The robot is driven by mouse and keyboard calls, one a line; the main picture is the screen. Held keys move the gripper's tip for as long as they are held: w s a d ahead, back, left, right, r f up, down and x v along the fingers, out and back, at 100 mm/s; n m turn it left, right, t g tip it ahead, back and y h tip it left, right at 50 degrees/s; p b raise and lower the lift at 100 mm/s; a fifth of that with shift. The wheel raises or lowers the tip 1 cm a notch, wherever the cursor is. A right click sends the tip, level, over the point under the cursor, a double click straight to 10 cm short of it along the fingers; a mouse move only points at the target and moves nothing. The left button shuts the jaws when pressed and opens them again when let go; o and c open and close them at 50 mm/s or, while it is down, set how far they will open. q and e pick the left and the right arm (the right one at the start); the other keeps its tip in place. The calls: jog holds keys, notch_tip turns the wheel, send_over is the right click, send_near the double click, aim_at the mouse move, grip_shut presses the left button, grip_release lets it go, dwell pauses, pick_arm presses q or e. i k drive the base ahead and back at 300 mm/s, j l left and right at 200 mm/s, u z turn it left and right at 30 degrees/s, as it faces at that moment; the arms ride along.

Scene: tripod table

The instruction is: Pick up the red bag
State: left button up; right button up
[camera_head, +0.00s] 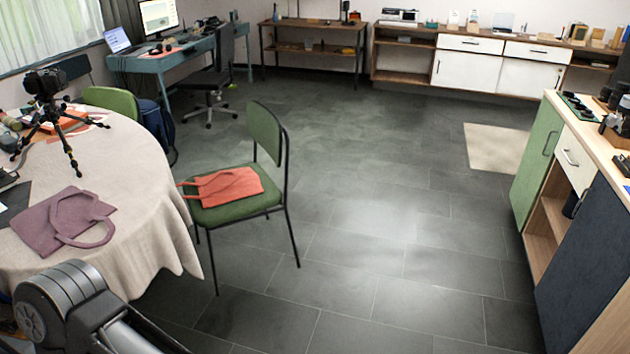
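A red-orange bag (226,187) with handles lies flat on the green seat of a chair (240,207) beside the round table. A purple bag (66,221) with a loop handle lies on the table's beige cloth (143,190). Part of one of my arms shows at the lower left, below the table edge and apart from the red bag. Neither gripper's fingers are in view.
A camera on a small tripod (48,110) stands on the table. Another green chair (112,101) is behind it. Cabinets (540,165) line the right side. The tiled floor (370,230) right of the chair is clear.

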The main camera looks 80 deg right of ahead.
aim_at(223, 186)
jog(key=z, duration=2.25)
jog(key=i+l+u, duration=0.1)
jog(key=u, duration=0.4)
jog(key=i+l+u, duration=0.2)
jog(key=u, duration=0.25)
jog(key=i+l+u, duration=0.1)
jog(key=l+u, duration=0.15)
jog(key=u, duration=0.25)
jog(key=i+l+u, duration=0.15)
jog(key=l, duration=0.45)
jog(key=i+l+u, duration=0.1)
jog(key=l, duration=0.55)
jog(key=i+l+u, duration=0.15)
jog(key=l, duration=0.5)
jog(key=l+u, duration=0.15)
jog(key=l, duration=0.5)
jog(key=i+l, duration=0.2)
jog(key=l, duration=0.15)
jog(key=i, duration=0.9)
